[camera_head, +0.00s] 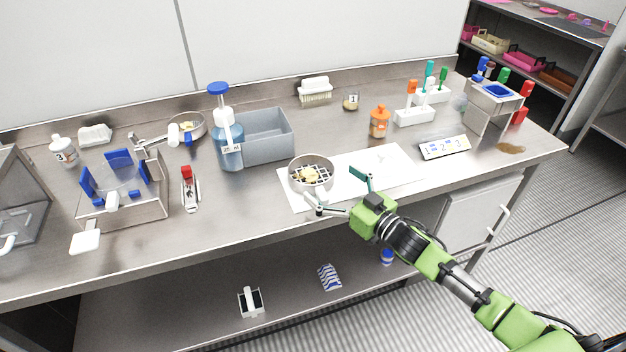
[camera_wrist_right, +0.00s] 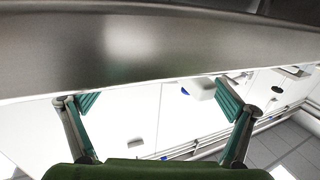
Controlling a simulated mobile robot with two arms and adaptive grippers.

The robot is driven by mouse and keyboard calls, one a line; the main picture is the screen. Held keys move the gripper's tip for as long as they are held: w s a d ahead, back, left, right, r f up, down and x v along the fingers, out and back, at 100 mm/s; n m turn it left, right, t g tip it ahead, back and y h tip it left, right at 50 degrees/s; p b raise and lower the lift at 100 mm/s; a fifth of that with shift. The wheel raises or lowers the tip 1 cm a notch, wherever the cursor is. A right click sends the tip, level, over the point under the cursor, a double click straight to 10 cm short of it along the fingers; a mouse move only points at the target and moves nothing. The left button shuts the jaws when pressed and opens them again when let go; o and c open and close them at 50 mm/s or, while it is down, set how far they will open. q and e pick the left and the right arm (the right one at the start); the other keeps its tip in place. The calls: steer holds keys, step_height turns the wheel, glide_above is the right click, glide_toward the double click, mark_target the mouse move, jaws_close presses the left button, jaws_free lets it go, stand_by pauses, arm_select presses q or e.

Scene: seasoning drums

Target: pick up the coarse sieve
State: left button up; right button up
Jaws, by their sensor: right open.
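The coarse sieve (camera_head: 327,163) appears to be the round metal sieve with an open grid, on the white mat at mid table in the head view. Yellow lumps lie in it. My right gripper (camera_head: 333,184) is open at the sieve's near right side, one finger towards its front and the other to its right. I cannot tell if a finger touches it. In the right wrist view the gripper (camera_wrist_right: 160,110) shows two spread teal fingers with nothing between them. A broad grey metal surface (camera_wrist_right: 130,45) fills the top there; I cannot tell what it is. My left gripper is out of view.
The white mat (camera_head: 395,170) has bare room to the sieve's right. A grey bin (camera_head: 268,137) and a blue bottle (camera_head: 228,148) stand behind left. A second round sieve (camera_head: 202,129) is farther left. An orange bottle (camera_head: 379,124) and a number strip (camera_head: 444,148) are right.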

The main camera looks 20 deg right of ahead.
mark_target(318, 175)
steer(key=x, duration=0.4)
steer(key=shift+w+a+p, duration=0.2)
steer(key=shift+a+p, duration=0.15)
steer(key=shift+a, duration=0.05)
steer(key=shift+s, duration=0.1)
steer(key=c, duration=1.3)
steer(key=shift+r, duration=0.15)
